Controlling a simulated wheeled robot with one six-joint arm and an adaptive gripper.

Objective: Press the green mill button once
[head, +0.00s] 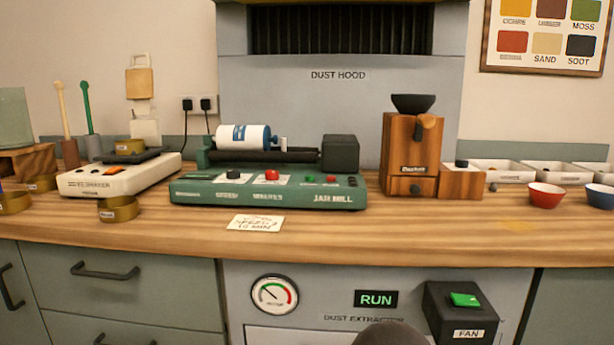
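The green jar mill (267,193) stands on the wooden counter, left of centre, with a white jar (243,138) with a blue label lying across its top. Its front panel carries a black knob (228,175), a red knob (271,175), a small green button (310,179) and a small red button (331,179) to the right of the green one. The green button looks unobstructed. It is too small to tell whether it is pressed in. My gripper is not in view; only a grey rounded shape, possibly part of my arm, shows at the bottom edge.
A paper note (255,223) lies before the mill. The front counter is mostly clear.

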